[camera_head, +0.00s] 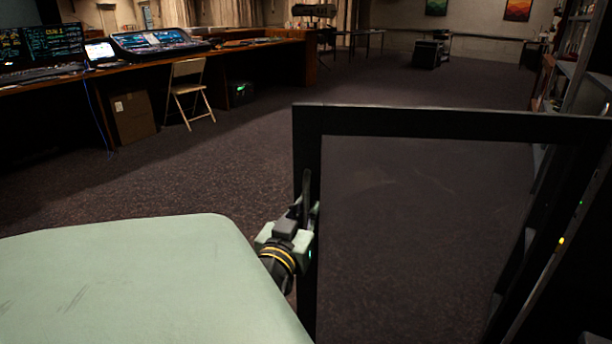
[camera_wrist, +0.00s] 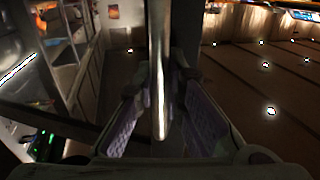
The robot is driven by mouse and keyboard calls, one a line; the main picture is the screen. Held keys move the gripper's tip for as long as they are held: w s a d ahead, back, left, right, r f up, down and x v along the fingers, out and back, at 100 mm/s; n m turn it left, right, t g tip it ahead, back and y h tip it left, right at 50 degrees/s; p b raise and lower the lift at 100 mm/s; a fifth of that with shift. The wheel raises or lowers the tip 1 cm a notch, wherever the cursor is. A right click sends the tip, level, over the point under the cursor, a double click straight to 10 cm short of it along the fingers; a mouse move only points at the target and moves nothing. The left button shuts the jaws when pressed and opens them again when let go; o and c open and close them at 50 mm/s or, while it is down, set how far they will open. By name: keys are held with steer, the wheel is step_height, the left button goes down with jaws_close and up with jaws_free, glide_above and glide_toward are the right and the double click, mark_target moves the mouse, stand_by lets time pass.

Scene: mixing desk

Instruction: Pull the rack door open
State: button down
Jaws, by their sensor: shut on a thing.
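The rack door (camera_head: 440,122) is a black frame around a clear panel, with the carpet showing through it. It stands swung out from the rack (camera_head: 548,272) at the right. A slim upright handle (camera_head: 306,188) is on the door's left edge. My gripper (camera_head: 304,217) is at that edge, shut on the handle. In the wrist view the handle is a shiny vertical bar (camera_wrist: 160,65) between the purple-padded fingers of my gripper (camera_wrist: 160,108). The door's hinges cannot be made out.
A long wooden desk (camera_head: 255,50) with screens and a mixing console (camera_head: 155,44) runs along the back left. A folding chair (camera_head: 188,90) and a cardboard box (camera_head: 132,116) stand by it. Shelves (camera_head: 590,80) line the right. The carpet (camera_head: 240,150) between is clear.

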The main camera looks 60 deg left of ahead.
steer(key=c, duration=1.9)
jaws_free()
steer(key=v, duration=0.7)
steer(key=shift+s+d+r, duration=0.1)
steer(key=shift+s, duration=0.2)
